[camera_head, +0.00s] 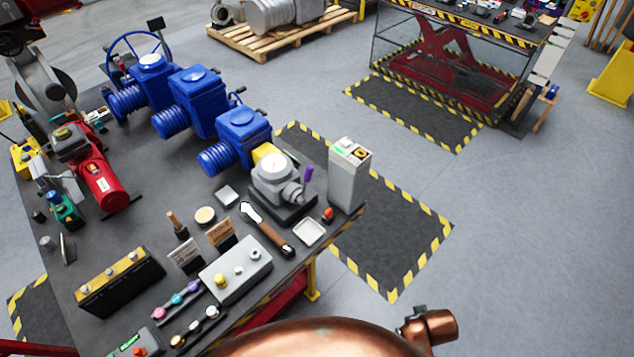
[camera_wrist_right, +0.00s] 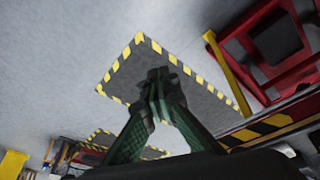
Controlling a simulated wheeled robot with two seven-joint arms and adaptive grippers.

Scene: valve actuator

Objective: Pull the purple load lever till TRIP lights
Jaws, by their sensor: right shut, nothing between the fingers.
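The purple load lever (camera_head: 308,173) shows as a small purple piece beside the grey gauge unit (camera_head: 276,178) at the right end of the blue valve actuators. A grey upright box (camera_head: 348,175) with a green-lit patch and a yellow patch on top stands just right of the lever; I cannot read any TRIP label. My right gripper (camera_wrist_right: 158,78) shows in the right wrist view, with its green fingers shut and empty above the floor. The lever is not in that view. My left gripper is not in view.
The blue actuators (camera_head: 200,100) stand along the table's back. A brown-handled tool (camera_head: 268,230), a white tray (camera_head: 309,233) and a grey button box (camera_head: 236,270) lie near the table's right edge. A copper-coloured part of mine covers the bottom.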

